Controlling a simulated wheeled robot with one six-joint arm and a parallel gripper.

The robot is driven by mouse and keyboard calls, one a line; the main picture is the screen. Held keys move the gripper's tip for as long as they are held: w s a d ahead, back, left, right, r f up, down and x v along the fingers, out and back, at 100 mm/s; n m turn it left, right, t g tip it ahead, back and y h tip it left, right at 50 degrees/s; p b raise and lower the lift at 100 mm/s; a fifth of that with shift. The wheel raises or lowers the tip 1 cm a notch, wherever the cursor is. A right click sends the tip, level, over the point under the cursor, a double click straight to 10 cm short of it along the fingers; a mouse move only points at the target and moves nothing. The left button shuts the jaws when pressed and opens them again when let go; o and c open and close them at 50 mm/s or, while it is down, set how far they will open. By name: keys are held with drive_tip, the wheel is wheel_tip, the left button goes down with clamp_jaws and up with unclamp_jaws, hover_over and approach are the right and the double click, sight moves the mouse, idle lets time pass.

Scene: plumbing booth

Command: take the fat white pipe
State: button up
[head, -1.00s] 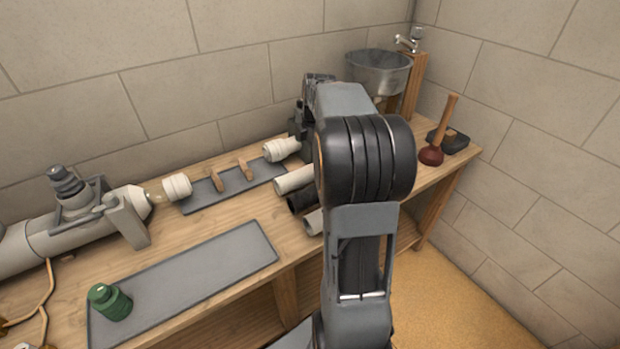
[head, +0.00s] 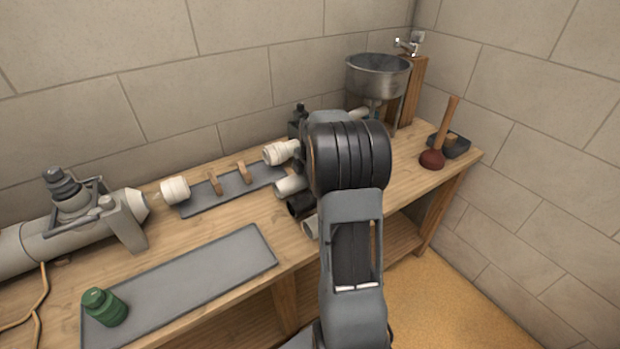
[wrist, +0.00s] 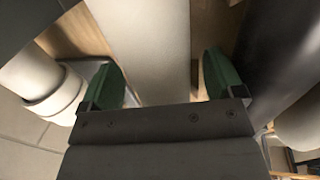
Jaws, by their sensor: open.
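A wide white pipe (wrist: 145,35) runs between the two green-padded fingers of my open gripper (wrist: 162,78) in the wrist view. The fingers stand one on each side with gaps showing, not closed on it. In the head view, this pipe appears to be the white one (head: 290,186) lying on the bench, its near end showing and the rest hidden by my arm. A black pipe (head: 299,204) lies beside it and also shows at right in the wrist view (wrist: 268,60). Another white pipe (head: 311,226) lies beyond the black one. My gripper is hidden in the head view.
A white fitting (head: 281,152) stands close behind, at the end of a grey tray (head: 203,197) with wooden pegs. A grey mat (head: 190,285) holds a green bottle (head: 105,307). A metal basin (head: 378,76) and plunger (head: 433,158) are at right.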

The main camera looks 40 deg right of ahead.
drive_tip(key=shift+f, duration=0.4)
drive_tip(key=c, duration=1.1)
